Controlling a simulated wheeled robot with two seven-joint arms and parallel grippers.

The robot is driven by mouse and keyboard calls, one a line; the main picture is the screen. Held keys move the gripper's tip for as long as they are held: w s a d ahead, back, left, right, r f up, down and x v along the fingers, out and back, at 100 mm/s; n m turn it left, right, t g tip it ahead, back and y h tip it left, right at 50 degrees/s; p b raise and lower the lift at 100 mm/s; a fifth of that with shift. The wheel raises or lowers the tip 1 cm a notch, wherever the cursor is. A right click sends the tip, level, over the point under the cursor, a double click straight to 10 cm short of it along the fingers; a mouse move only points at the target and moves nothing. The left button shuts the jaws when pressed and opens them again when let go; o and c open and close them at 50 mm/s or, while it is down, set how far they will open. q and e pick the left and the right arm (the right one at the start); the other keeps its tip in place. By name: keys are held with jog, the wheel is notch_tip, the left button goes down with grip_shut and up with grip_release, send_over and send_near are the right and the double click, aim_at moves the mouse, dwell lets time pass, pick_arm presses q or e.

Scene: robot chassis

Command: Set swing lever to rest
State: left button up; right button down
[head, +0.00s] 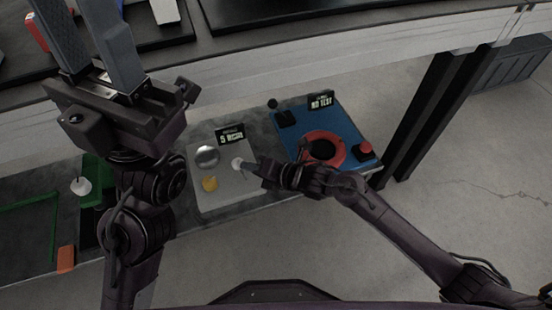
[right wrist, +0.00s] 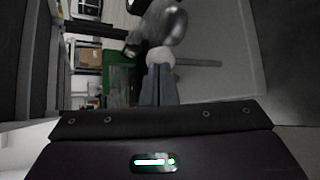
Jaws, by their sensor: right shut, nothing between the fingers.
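A grey panel (head: 222,196) holds a white-knobbed lever (head: 238,162), a silver dome (head: 207,156) and a yellow button (head: 210,184). My right gripper (head: 248,166) is shut and empty, with its tips right at the white knob. In the right wrist view the white knob (right wrist: 160,57) is just beyond the closed fingertips (right wrist: 158,72), and a grey rod (right wrist: 200,62) runs right from it. I cannot tell whether they touch. My left gripper (head: 75,30) is open and empty, raised at the upper left with its fingers pointing up.
A green board with a white ball (head: 81,186) is at left. A shelf edge (head: 300,45) crosses behind; a dark post (head: 430,110) stands right.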

jog(key=shift+s+a+r+n+h+p, duration=0.2)
jog(key=shift+a+n+h+p, duration=0.2)
jog(key=shift+a+h, duration=0.35)
jog(key=shift+f, duration=0.25)
jog(key=shift+r, duration=0.15)
jog(key=shift+r+p, duration=0.6)
jog(key=shift+r, duration=0.15)
